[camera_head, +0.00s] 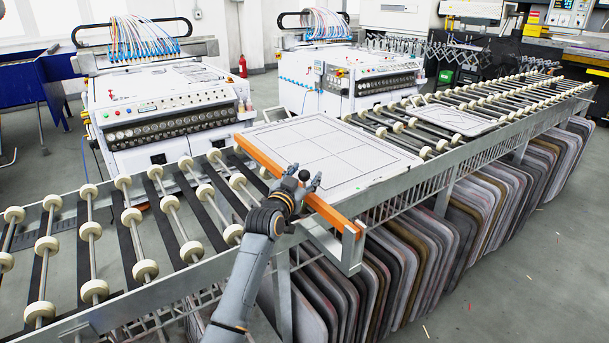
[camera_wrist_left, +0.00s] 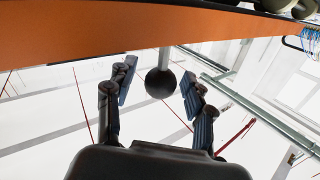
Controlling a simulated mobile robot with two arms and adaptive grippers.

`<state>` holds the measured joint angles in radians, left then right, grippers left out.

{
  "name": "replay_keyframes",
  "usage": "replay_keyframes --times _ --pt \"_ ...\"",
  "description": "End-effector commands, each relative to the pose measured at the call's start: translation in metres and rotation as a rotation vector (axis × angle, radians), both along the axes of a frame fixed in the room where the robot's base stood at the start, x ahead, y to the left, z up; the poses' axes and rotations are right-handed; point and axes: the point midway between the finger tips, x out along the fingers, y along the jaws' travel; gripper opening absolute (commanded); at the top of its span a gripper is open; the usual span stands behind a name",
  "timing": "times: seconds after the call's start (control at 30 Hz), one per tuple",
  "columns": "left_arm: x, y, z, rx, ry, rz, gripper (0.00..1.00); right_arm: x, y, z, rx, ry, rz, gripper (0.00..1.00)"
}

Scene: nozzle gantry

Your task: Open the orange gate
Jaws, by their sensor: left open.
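The orange gate (camera_head: 333,213) is a long bar lying across the roller conveyor, against the near-left edge of a white board. A dark ball knob on a short stem stands by the bar; it shows in the left wrist view (camera_wrist_left: 160,83) under the orange gate (camera_wrist_left: 130,35). My left gripper (camera_head: 309,184) is at the middle of the gate, with its fingers on either side of the knob (camera_head: 304,175). The fingers are open, and gaps show between them and the knob in the left wrist view. My right gripper is in neither view.
The white board (camera_head: 345,150) with printed lines lies on the conveyor beyond the gate. Bare rollers (camera_head: 130,215) run to the left. Several grey panels (camera_head: 400,270) hang below the conveyor. Two white machines (camera_head: 165,105) stand behind it.

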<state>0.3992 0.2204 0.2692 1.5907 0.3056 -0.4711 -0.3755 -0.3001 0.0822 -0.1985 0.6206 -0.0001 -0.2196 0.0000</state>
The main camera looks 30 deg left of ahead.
Motion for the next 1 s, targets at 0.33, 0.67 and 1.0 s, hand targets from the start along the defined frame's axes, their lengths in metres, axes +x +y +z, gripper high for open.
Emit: replay_keyframes --times 0.33,0.67,1.0 --pt "0.0 0.0 0.0 0.0 0.0 0.0 0.29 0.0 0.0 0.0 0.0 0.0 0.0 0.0" --pt "0.0 0.0 0.0 0.0 0.0 0.0 0.0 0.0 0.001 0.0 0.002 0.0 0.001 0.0" --pt "-0.002 -0.005 0.016 0.074 -0.03 -0.001 0.0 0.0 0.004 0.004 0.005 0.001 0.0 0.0"
